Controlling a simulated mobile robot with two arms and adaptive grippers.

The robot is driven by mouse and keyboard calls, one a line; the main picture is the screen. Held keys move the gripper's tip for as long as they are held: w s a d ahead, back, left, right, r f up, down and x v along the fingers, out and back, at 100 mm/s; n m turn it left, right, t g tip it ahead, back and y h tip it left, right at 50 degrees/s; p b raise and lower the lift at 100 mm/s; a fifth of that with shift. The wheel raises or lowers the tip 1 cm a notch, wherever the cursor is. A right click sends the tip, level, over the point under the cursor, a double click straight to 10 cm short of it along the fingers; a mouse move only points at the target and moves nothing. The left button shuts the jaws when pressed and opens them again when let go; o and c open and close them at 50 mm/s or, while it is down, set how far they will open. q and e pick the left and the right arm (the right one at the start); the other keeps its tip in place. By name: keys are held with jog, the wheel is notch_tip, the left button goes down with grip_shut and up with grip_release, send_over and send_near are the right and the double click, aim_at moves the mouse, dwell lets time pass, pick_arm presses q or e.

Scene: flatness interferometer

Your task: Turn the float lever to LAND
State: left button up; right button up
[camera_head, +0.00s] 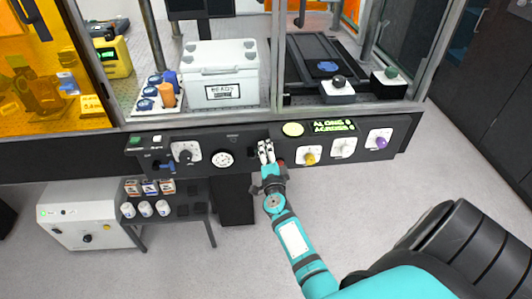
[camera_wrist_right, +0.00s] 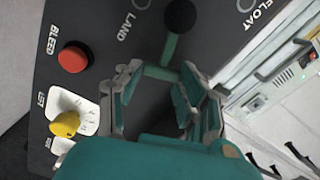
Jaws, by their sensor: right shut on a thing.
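The float lever (camera_wrist_right: 172,47) has a teal shaft and a black ball knob. In the right wrist view its knob is between the LAND label on the left and the FLOAT label on the right. My right gripper (camera_wrist_right: 163,88) has its fingers around the lever's shaft, below the knob, and is shut on it. In the head view my right gripper (camera_head: 266,152) is at the middle of the dark control panel (camera_head: 222,140), and it hides the lever there. My left gripper does not show.
A red BLEED button (camera_wrist_right: 73,58) and a yellow knob (camera_wrist_right: 65,124) are close to the gripper on the panel. A white dial (camera_head: 223,159) is left of the gripper in the head view. A white cooler box (camera_head: 222,75) stands behind the panel.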

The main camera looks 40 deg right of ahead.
jog(key=shift+s+d+f+m+b, duration=0.1)
jog(key=shift+f+m+b, duration=0.45)
jog(key=shift+m, duration=0.35)
jog(key=shift+s+d+f+m+b, duration=0.1)
jog(key=shift+f+m+b, duration=0.45)
jog(key=shift+m, duration=0.35)
jog(key=shift+a, duration=0.1)
jog(key=o, duration=1.2)
jog(key=shift+c, duration=0.2)
jog(key=v, duration=0.7)
jog(key=shift+s, duration=0.2)
jog(key=shift+a, duration=0.1)
